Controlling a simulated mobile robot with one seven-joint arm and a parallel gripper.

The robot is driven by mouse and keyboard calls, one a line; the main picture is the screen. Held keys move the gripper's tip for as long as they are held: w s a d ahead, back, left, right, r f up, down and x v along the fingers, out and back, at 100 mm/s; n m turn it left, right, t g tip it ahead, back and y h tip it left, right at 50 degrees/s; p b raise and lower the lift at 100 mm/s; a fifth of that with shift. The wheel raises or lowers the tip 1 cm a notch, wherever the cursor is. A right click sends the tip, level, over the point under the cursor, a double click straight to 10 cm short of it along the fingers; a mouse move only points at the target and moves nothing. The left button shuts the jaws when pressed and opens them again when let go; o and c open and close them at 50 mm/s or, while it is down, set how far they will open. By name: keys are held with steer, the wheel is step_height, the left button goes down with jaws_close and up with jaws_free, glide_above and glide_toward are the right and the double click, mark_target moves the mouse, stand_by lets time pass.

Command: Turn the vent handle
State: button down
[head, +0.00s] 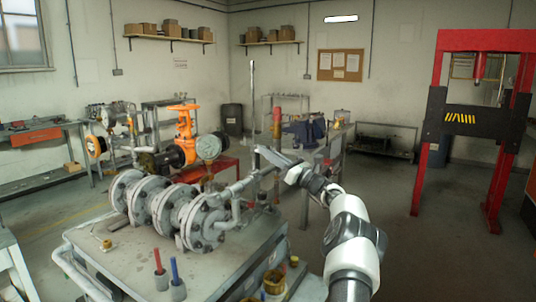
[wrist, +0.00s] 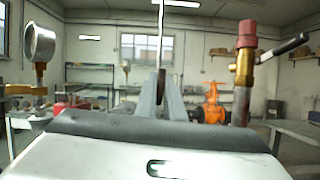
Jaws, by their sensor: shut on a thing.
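My gripper (head: 259,151) is shut on a thin upright rod (head: 252,92), above the right end of the pipework. In the wrist view its fingers (wrist: 161,75) come together at the rod (wrist: 161,35), which rises past the top edge. A brass valve (wrist: 244,68) with a red top and a dark lever handle (wrist: 283,49) stands to the right of the fingers, apart from them. Its red-topped post (head: 277,122) also shows behind my gripper in the head view. I cannot tell which of these is the vent handle. The rod's lower end is hidden.
Grey flanged pipework (head: 165,203) sits on a metal bench (head: 135,262). A pressure gauge (head: 208,147) rises behind it and shows at the left of the wrist view (wrist: 40,45). An orange gate valve (head: 185,128) stands beyond. A red press frame (head: 437,75) is at right, with open floor before it.

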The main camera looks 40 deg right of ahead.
steer(key=c, duration=1.9)
jaws_free()
steer(key=shift+o, duration=0.2)
steer(key=p+v, duration=0.1)
steer(key=v, duration=1.6)
steer(key=shift+s+f, duration=0.15)
steer(key=shift+f, duration=0.05)
